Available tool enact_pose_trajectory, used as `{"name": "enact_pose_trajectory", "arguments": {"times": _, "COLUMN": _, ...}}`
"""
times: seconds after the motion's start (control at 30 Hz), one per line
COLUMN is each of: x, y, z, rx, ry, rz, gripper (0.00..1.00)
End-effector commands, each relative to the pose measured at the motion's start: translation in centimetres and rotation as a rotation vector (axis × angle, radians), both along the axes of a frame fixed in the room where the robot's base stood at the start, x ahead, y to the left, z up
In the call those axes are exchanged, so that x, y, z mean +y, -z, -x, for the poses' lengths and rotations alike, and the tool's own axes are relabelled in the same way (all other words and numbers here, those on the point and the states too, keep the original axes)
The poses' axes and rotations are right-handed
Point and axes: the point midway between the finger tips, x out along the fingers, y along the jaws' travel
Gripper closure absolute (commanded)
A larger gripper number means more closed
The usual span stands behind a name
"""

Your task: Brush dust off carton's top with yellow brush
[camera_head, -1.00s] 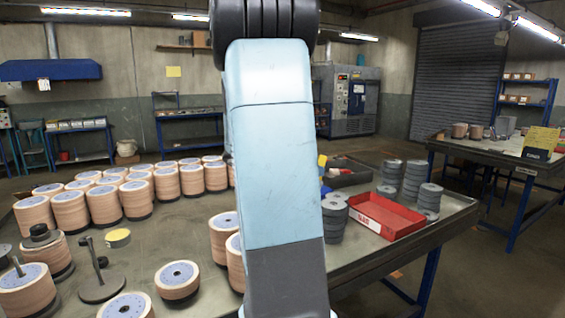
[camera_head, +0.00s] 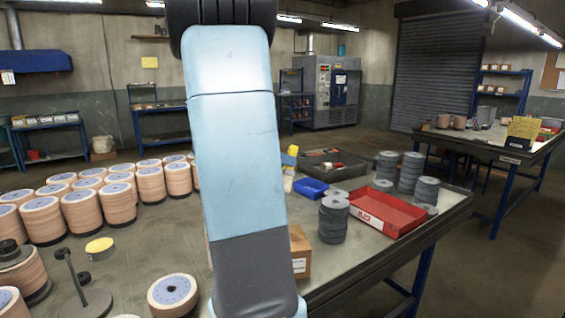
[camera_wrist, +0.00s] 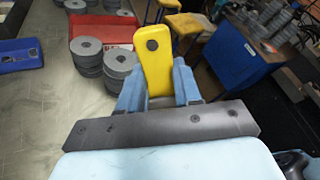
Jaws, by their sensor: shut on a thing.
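My gripper (camera_wrist: 158,90) is shut on the yellow brush (camera_wrist: 153,58) in the wrist view. The brush's yellow handle, with a dark round hole, sticks up between the light blue fingers. Its bristles are hidden. In the head view my own arm hides the gripper. A brown carton (camera_head: 300,255) with a white label stands on the table, partly hidden behind my arm's right edge. Its top and any dust on it cannot be made out. The carton cannot be made out in the wrist view. I cannot tell whether the brush touches anything.
Beside the carton stand grey disc stacks (camera_head: 333,218), a red tray (camera_head: 385,212) and a blue bin (camera_head: 311,188). A small yellow-topped item (camera_head: 292,155) shows by my arm, its identity unclear. Several tan disc stacks (camera_head: 112,204) fill the table's left. A second table (camera_head: 495,140) is at right.

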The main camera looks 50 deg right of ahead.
Motion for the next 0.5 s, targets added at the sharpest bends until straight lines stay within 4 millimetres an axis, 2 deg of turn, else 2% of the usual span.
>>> {"name": "enact_pose_trajectory", "arguments": {"times": 0.17, "x": -0.2, "y": 0.4, "z": 0.2, "rx": 0.001, "ry": 0.005, "rz": 0.001, "gripper": 0.97}}
{"name": "enact_pose_trajectory", "arguments": {"times": 0.5, "x": -0.2, "y": 3.4, "z": 0.2, "rx": 0.003, "ry": 0.005, "rz": 0.000, "gripper": 0.97}}
